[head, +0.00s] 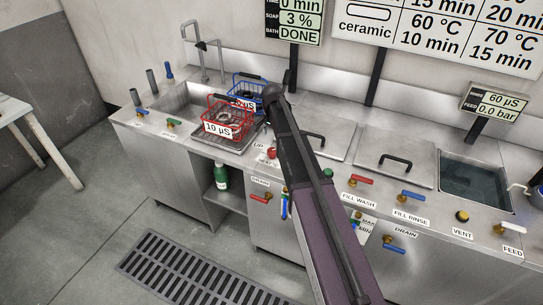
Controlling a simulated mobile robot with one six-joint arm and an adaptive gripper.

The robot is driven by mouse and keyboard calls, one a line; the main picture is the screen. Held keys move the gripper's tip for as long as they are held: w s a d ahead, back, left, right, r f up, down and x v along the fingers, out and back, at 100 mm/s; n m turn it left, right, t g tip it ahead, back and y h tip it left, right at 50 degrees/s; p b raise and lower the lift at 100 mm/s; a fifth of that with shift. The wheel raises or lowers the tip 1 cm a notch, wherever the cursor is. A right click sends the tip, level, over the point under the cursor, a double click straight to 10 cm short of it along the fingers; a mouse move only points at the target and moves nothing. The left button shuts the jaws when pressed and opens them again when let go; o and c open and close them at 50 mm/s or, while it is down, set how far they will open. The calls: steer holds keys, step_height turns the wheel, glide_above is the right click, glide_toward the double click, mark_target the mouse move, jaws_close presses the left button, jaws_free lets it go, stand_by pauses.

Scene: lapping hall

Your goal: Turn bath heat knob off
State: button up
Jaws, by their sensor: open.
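My arm covers part of this area, and I cannot read a heat label or tell the knob's setting. My arm crosses the middle of the head view from the bottom up to the bench. My gripper cannot be made out.
A red basket (227,112) marked 10 µS stands on the bench, with a blue basket (247,87) behind it. Red fill wash (357,180) and blue fill rinse (413,196) handles lie to the right. A display (296,24) reads BATH DONE. Open floor has a drain grate (202,269).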

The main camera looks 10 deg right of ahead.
mark_target(272, 150)
steer(key=shift+f+b, duration=3.85)
steer(key=shift+f, duration=0.3)
steer(key=c, duration=1.1)
